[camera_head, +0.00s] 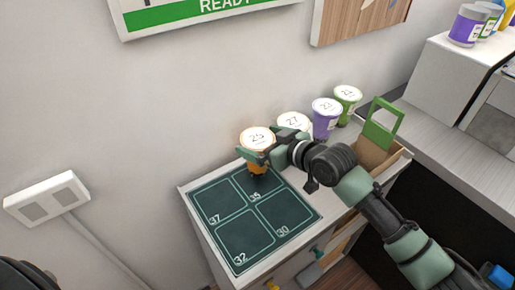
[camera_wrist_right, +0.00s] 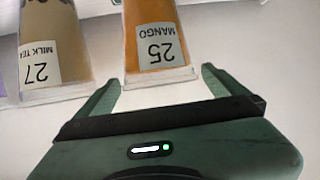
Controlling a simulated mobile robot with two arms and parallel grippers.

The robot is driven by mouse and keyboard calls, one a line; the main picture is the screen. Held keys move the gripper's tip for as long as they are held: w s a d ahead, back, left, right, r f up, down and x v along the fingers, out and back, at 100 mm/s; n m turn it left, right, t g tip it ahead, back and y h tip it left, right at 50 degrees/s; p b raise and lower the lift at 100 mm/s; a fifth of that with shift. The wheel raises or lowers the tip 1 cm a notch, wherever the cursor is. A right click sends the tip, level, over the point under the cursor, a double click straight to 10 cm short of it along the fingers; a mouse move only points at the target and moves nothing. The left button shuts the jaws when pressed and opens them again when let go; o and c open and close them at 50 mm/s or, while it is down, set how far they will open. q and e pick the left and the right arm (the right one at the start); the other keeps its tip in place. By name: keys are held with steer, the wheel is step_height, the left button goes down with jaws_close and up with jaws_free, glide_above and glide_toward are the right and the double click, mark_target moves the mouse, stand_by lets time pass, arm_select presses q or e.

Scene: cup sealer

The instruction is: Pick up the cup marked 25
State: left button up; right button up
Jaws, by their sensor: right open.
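The cup marked 25 (camera_head: 257,138) has an orange body and a pale lid. It stands upright at the back edge of the dark mat in the head view. In the right wrist view it shows as the orange mango cup (camera_wrist_right: 152,35), with its label upside down. My right gripper (camera_head: 261,148) is open at the cup, with its fingers to either side. My left gripper is not in view.
A milk tea cup marked 27 (camera_wrist_right: 52,45) stands close beside the orange cup. A purple cup (camera_head: 326,117) and a green cup (camera_head: 347,101) stand farther right. The dark mat (camera_head: 247,222) has numbered, empty squares. A green-handled box (camera_head: 380,130) stands behind my right arm.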

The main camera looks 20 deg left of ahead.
steer(key=shift+x, duration=1.05)
steer(key=shift+s+d, duration=0.1)
steer(key=c, duration=1.9)
steer(key=shift+r, duration=0.15)
steer(key=shift+c, duration=0.2)
